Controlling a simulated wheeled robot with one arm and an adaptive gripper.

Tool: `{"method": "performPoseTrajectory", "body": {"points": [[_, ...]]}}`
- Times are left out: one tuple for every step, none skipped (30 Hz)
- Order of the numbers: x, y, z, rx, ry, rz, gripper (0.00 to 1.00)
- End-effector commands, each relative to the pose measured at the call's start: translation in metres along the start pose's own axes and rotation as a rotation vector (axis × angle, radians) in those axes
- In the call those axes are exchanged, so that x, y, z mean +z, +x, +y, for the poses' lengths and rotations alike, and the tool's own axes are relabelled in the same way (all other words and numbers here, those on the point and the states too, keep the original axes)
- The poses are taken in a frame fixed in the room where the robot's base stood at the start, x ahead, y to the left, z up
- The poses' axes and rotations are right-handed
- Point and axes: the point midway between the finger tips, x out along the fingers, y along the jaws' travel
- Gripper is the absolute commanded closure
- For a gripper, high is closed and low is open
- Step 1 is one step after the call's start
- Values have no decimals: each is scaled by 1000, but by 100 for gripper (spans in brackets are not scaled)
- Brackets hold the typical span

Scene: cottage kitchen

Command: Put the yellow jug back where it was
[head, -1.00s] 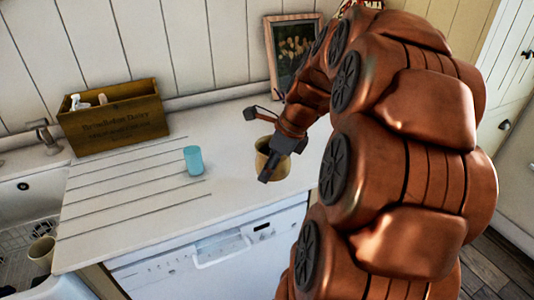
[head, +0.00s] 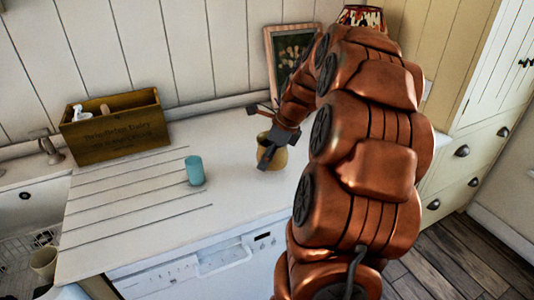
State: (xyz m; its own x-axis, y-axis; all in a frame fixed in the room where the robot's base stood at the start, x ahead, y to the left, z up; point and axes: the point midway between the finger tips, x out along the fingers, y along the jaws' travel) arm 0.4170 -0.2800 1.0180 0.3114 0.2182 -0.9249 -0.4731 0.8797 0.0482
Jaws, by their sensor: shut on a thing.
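The yellow jug (head: 275,157) is at the right part of the white counter (head: 240,195) in the head view. My gripper (head: 266,152) is shut on the jug, with a dark finger across its near left side. The gripper hides part of the jug's upper body. I cannot tell whether the jug's base touches the counter or hangs just above it.
A blue cup (head: 194,171) stands left of the jug on the grooved drainer. A wooden box (head: 115,128) and a framed picture (head: 291,58) stand along the back wall. A sink with a cup (head: 44,263) is at left. Counter between blue cup and jug is clear.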

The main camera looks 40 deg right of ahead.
Motion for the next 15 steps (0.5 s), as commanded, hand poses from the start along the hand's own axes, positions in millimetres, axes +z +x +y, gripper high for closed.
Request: {"method": "performPoseTrajectory", "body": {"points": [[3,0,-7,0,0,0,100],[4,1,-10,1,1,0,100],[5,2,-15,3,2,1,100],[6,3,-18,4,2,1,100],[7,4,-22,3,2,1,100],[8,4,-27,2,1,0,100],[10,4,-31,1,1,0,100],[11,5,-35,0,0,0,100],[12,6,-39,0,1,0,100],[13,6,-42,2,1,1,100],[14,8,-45,3,2,1,100],[14,9,-48,4,2,1,100],[15,9,-50,4,2,1,100],[15,9,-52,3,2,1,100],[16,9,-55,2,2,1,100]]}}
